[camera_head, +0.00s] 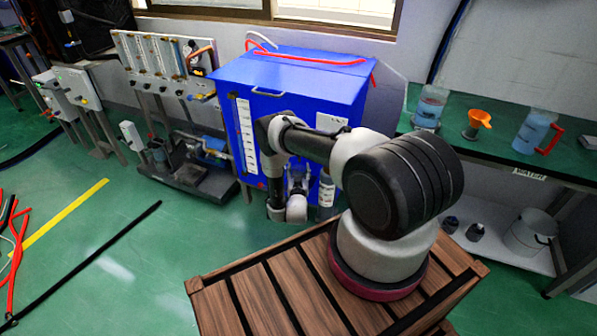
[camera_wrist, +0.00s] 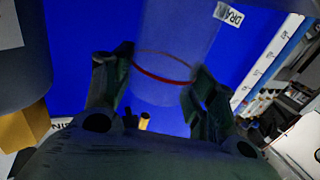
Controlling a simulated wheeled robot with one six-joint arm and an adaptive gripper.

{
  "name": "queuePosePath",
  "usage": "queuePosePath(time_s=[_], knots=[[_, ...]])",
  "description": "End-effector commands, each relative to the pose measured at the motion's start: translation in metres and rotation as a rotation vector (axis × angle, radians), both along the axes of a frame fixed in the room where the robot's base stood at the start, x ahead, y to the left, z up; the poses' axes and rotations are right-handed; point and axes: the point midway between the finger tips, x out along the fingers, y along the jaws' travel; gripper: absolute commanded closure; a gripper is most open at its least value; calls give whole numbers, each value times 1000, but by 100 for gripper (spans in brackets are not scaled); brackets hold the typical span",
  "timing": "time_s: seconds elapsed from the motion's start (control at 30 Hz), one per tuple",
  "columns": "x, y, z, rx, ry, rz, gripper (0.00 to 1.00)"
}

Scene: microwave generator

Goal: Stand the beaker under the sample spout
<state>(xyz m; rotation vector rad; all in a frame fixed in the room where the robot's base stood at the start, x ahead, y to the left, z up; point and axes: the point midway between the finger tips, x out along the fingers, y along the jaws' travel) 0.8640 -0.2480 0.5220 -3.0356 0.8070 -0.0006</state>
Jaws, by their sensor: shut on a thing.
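In the wrist view my gripper (camera_wrist: 162,66) is shut on a clear beaker (camera_wrist: 165,85) with a red line around it. One dark finger presses on each side of the glass. The beaker is in front of the blue cabinet (camera_wrist: 80,25), which also shows in the head view (camera_head: 290,75). In the head view my gripper (camera_head: 297,178) is low at the cabinet's front, partly hidden by my arm, and the beaker is hard to make out there. I cannot pick out the sample spout for certain. A small yellow part (camera_wrist: 144,120) shows below the beaker in the wrist view.
A grey cylinder (camera_wrist: 22,60) is close on the left in the wrist view. A green bench (camera_head: 480,148) at right holds a jar (camera_head: 430,107), an orange funnel (camera_head: 479,118) and a red-handled jug (camera_head: 533,132). Pump equipment (camera_head: 200,160) stands left of the cabinet.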

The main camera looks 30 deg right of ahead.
Motion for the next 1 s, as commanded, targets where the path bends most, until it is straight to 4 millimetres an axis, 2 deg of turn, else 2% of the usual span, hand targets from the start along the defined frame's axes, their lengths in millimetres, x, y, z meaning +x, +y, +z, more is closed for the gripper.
queuePosePath(time_s=[0.17, 0.2, 0.3, 0.7, 0.87, 1.0], knots=[[0, 0, -2, 0, 0, 0, 67], [0, 0, -3, 0, 0, 0, 40], [0, 0, -2, 0, 1, 0, 21], [-1, 1, 0, 0, 1, 0, 21], [-22, 14, -1, 0, 4, 3, 21], [-51, 30, -1, -1, 4, 3, 21]])
